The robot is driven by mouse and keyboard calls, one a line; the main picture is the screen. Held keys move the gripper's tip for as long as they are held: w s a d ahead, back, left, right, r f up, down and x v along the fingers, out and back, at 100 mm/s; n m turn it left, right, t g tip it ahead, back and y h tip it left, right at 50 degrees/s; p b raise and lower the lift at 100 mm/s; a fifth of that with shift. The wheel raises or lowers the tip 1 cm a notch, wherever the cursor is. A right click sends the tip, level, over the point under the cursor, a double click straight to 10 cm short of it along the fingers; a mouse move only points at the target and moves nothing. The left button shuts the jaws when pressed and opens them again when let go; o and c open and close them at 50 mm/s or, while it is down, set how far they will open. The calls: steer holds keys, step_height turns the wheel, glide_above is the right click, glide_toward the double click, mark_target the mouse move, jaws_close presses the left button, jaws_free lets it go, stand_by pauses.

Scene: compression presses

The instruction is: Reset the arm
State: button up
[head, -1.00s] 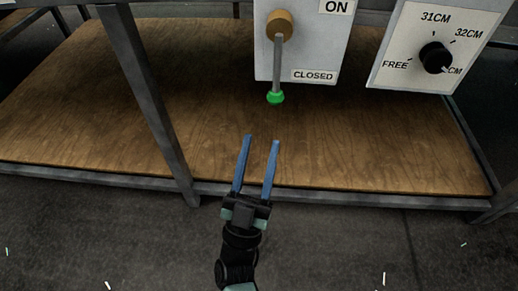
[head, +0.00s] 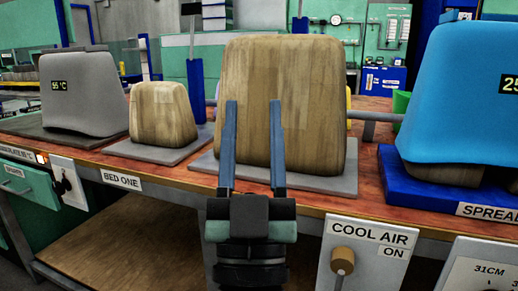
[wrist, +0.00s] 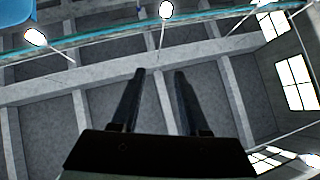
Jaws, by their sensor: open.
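My gripper (head: 252,106) is open and empty, its two blue fingers pointing up in the head view. The fingers overlap the large wooden block (head: 315,80) on its grey plate in the picture; I cannot tell how far apart they are. The wrist view shows both dark fingers (wrist: 159,72) spread with nothing between them.

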steer(key=s+r+p, duration=0.3)
steer(key=s+r, duration=0.2)
steer(key=r, duration=0.5)
steer(key=s+r+p, duration=0.3)
steer(key=s+r, duration=0.2)
steer(key=r, duration=0.4)
step_height(320, 180, up, 36)
steer(key=w+p, duration=0.1)
steer(key=p, duration=3.6)
steer(key=shift+d+r, duration=0.2)
steer(key=shift+d, duration=0.05)
steer(key=shift+g, duration=0.3)
